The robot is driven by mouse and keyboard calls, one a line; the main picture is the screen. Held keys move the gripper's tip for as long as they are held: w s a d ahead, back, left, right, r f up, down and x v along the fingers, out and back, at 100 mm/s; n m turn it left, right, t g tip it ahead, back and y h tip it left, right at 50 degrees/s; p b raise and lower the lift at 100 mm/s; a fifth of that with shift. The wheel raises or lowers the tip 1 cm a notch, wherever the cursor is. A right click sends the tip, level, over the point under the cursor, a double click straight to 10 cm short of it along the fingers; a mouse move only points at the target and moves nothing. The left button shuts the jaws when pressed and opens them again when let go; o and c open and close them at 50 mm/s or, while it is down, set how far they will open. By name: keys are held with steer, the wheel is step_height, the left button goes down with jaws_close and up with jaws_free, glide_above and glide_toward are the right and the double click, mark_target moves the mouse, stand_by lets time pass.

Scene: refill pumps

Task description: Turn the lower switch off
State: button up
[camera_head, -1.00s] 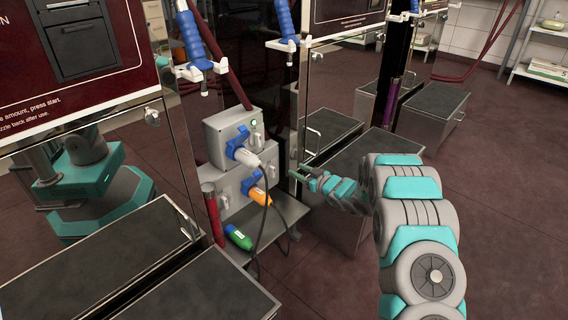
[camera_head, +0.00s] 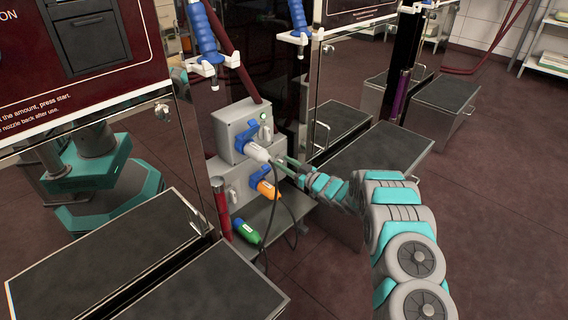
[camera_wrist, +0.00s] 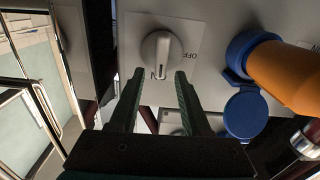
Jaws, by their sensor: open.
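The lower switch (camera_wrist: 161,54) is a light grey knob on a grey panel in the wrist view. Its ridge points down in the picture at the partly covered ON mark; the OFF mark (camera_wrist: 191,55) is at its right. My gripper (camera_wrist: 159,78) is open, with one dark finger either side of the knob's lower end. I cannot tell whether they touch it. In the head view, my gripper (camera_head: 281,163) is at the right side of the lower grey box (camera_head: 239,182), and the lower switch is not clearly visible there.
An orange plug (camera_wrist: 288,77) sits in a blue socket (camera_wrist: 245,55) right of the switch. The upper box (camera_head: 236,126) holds a white plug (camera_head: 257,152) and a green light. Black cables hang in front. A green plug (camera_head: 246,232) lies on the shelf below.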

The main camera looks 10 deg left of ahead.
steer(key=shift+w+a, duration=0.25)
steer(key=shift+a, duration=0.05)
steer(key=shift+c, duration=0.3)
jaws_close()
